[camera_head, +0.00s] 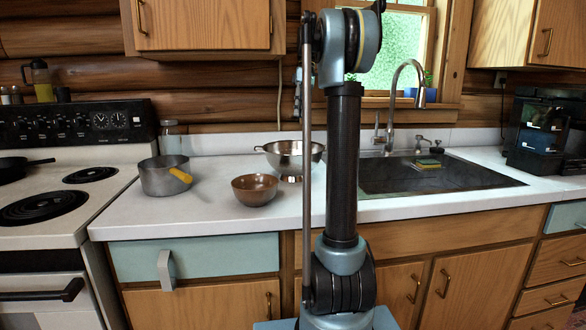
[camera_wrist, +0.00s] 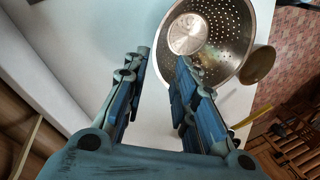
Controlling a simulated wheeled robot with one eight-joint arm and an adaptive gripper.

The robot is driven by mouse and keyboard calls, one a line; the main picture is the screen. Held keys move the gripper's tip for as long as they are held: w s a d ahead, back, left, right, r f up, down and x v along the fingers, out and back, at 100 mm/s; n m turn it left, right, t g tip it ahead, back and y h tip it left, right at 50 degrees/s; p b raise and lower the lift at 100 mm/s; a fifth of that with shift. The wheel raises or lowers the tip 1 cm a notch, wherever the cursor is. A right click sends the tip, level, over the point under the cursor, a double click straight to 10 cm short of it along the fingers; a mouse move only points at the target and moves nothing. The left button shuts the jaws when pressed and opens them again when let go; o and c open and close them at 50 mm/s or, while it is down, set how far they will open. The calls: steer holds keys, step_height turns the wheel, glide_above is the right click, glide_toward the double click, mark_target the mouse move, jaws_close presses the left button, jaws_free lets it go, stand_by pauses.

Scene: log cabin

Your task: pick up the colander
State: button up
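The colander (camera_head: 285,150) is a shiny metal bowl with a small foot, standing upright on the white counter left of the sink; my arm partly covers its right side in the head view. In the wrist view the colander (camera_wrist: 228,30) shows its perforated wall and round base at the upper right, beyond my fingertips. My gripper (camera_wrist: 163,58) is open, with its two fingers apart and nothing between them. The right fingertip overlaps the colander's edge in the picture; I see no clear contact. My gripper is not visible in the head view.
A brown bowl (camera_head: 255,189) stands just in front of the colander. A grey pot (camera_head: 163,176) with a yellow handle is to the left, near the stove (camera_head: 60,190). The sink (camera_head: 440,176) and faucet (camera_head: 412,75) lie to the right.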

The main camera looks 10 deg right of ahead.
glide_above(299, 146)
steer(key=w, duration=0.1)
step_height(299, 146, down, 8)
steer(key=shift+w+d+x, duration=0.1)
steer(key=shift+d+x, duration=0.05)
steer(key=shift+x, duration=0.75)
steer(key=shift+w+d+x, duration=0.1)
steer(key=shift+x, duration=0.85)
steer(key=shift+w+d+x, duration=0.1)
steer(key=shift+d+x, duration=0.05)
steer(key=shift+x, duration=0.75)
steer(key=shift+f, duration=0.1)
steer(key=shift+c, duration=0.6)
jaws_close()
